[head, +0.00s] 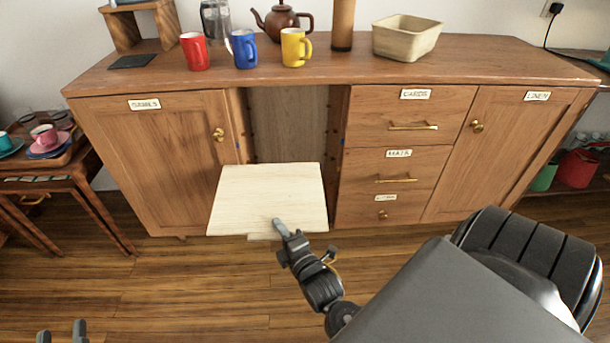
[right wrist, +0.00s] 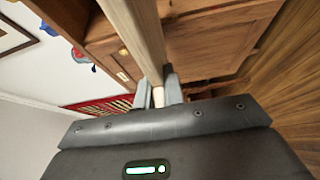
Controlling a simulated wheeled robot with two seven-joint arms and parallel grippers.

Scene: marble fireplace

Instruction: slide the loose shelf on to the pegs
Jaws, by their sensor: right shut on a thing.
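The loose shelf (head: 268,195) is a pale wooden board. It is level in front of the open bay (head: 293,125) of the sideboard, with its far edge near the opening. My right gripper (head: 279,226) is shut on its near edge; in the right wrist view the shelf (right wrist: 138,32) shows edge-on between the fingers of the right gripper (right wrist: 159,92). Small blue spots, probably pegs, show on the bay's left wall (head: 237,143) and right wall (head: 343,141). Other pegs cannot be made out. My left gripper (head: 61,333) is open and empty at the bottom left, far from the shelf.
The sideboard top (head: 190,72) bears a red mug (head: 194,51), blue mug (head: 244,49), yellow mug (head: 295,48), teapot (head: 281,20) and basket (head: 406,37). A closed door (head: 160,160) and drawers (head: 405,165) flank the bay. A side table (head: 50,180) stands left. The floor in front is clear.

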